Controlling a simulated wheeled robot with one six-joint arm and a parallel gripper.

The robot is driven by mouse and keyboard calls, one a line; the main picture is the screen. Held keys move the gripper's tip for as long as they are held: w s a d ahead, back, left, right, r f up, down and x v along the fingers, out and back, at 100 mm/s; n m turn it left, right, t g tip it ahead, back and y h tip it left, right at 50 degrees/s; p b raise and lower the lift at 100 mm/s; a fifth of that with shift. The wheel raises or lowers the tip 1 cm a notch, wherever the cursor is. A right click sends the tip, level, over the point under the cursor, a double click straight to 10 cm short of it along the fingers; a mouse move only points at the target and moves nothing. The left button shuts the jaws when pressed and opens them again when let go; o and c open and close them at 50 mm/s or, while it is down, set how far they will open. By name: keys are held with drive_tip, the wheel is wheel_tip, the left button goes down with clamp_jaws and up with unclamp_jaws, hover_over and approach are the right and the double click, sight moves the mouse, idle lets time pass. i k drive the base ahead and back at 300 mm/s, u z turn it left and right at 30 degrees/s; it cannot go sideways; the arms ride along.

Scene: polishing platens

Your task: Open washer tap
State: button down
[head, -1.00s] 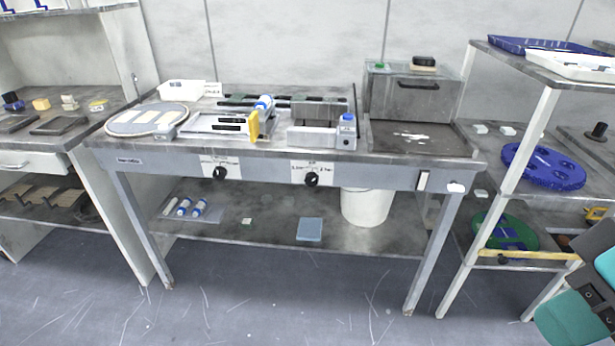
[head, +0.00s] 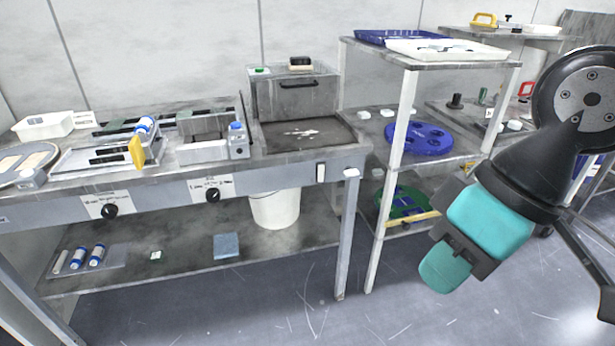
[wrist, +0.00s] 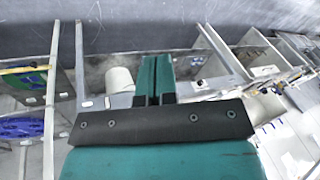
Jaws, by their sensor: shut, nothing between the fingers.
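The grey box with a dark handle (head: 285,97) stands at the right end of the bench, behind a dark wet tray (head: 305,133). It may be the washer; I cannot tell for sure. A small white knob-like part (head: 351,173) sits on the bench front at the right corner, beside a white switch plate (head: 320,172). I cannot tell which part is the tap. My gripper (head: 444,272) hangs to the right of the bench, in front of the shelf rack, touching nothing. Its teal fingers (wrist: 155,78) are closed together and empty in the wrist view.
The shelf rack (head: 402,120) with a blue disc (head: 418,137) and green disc (head: 405,203) stands right of the bench. A white bucket (head: 275,208) is on the lower shelf. Two black knobs, left (head: 110,211) and right (head: 212,195), are on the bench front. The floor ahead is clear.

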sight(348, 172)
drive_tip(key=k, duration=0.6)
drive_tip(key=u, duration=0.7)
drive_tip(key=i, duration=0.95)
drive_tip(key=z, duration=0.35)
